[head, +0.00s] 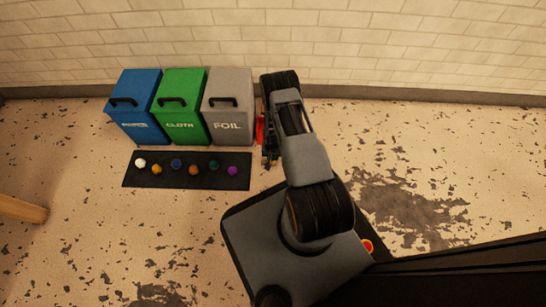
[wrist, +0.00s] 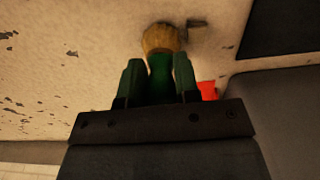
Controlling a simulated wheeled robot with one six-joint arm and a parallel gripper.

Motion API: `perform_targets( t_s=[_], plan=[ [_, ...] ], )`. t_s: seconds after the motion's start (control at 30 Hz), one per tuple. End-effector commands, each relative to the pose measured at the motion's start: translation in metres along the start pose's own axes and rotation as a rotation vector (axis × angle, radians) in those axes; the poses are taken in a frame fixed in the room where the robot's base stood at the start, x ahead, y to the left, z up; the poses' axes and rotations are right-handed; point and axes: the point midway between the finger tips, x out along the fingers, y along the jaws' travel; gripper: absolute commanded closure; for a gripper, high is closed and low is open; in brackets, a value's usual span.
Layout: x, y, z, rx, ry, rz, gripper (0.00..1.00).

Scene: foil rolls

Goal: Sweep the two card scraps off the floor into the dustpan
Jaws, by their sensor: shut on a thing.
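My gripper (wrist: 157,68) is shut on a green-handled brush (wrist: 160,40), whose round tan end points away from the jaws in the wrist view. In the head view my arm reaches down beside the grey bin and hides most of the gripper and the brush. A red thing, perhaps the dustpan, shows in part next to the right finger in the wrist view (wrist: 208,91) and as a red sliver left of my arm in the head view (head: 260,130). I cannot pick out the two card scraps from the dark floor flecks.
A blue bin (head: 138,118), a green CLOTH bin (head: 182,112) and a grey FOIL bin (head: 226,112) stand against the brick wall. A black mat (head: 214,182) with several small coloured balls lies before them. A wooden piece (head: 20,209) juts in at left. Floor around is open.

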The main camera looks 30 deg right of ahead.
Motion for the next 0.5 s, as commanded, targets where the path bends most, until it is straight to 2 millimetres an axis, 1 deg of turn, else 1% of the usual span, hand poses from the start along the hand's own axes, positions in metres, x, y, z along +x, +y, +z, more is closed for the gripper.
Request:
perform_targets(
  t_s=[0.23, 0.5],
  plan=[
    [0.0, 0.0, -0.002, 0.0, 0.001, 0.0, 0.94],
    [0.0, 0.0, -0.013, 0.0, 0.002, 0.0, 0.94]
  ],
)
